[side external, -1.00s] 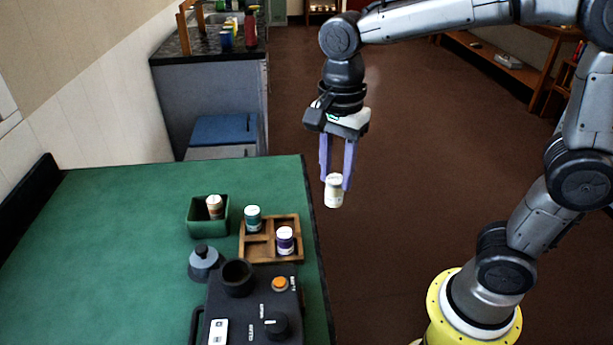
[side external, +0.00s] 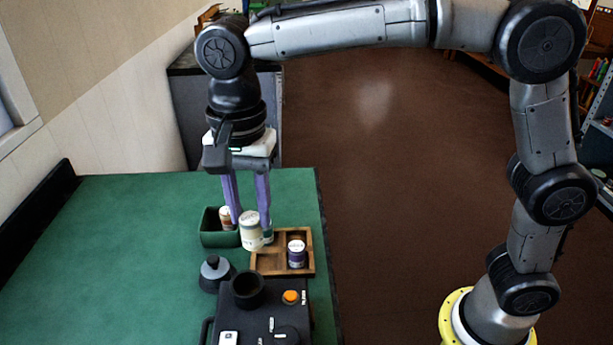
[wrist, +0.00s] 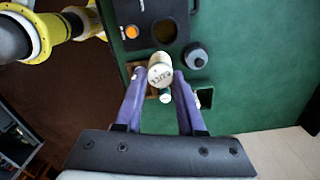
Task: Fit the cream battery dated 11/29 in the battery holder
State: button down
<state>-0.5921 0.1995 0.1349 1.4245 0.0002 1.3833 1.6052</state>
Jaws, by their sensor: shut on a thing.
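A cream battery (side external: 250,232) is held between the purple fingers of my gripper (side external: 251,222). It hangs roughly upright above the table. In the wrist view the battery (wrist: 160,72) shows a date on its end, too small to read surely. The battery holder looks to be the open black round socket (side external: 249,291) on the black device, nearer the camera than the held battery. The socket (wrist: 164,32) also shows in the wrist view, apart from and beyond the battery.
A wooden tray (side external: 282,268) holds a purple battery (side external: 296,254) and a mostly hidden teal one. A green box (side external: 213,238) holds a brown-and-white battery. A grey knobbed cap (side external: 215,272) stands beside the device (side external: 262,320), which has an orange button (side external: 290,297). Green table is clear at left.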

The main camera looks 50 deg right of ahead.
jog(key=shift+n, duration=0.4)
jog(key=shift+s+a+f, duration=0.2)
jog(key=shift+a+f, duration=0.35)
jog(key=shift+f, duration=0.6)
jog(key=shift+s+a+f, duration=0.2)
jog(key=shift+a+f, duration=0.3)
jog(key=shift+f, duration=0.7)
jog(key=shift+s+a+f, duration=0.2)
jog(key=shift+a+f, duration=0.35)
jog(key=shift+f, duration=0.6)
jog(key=shift+f, duration=0.75)
jog(key=shift+c, duration=2.2)
grip_release()
jog(key=shift+o, duration=0.2)
jog(key=o, duration=0.4)
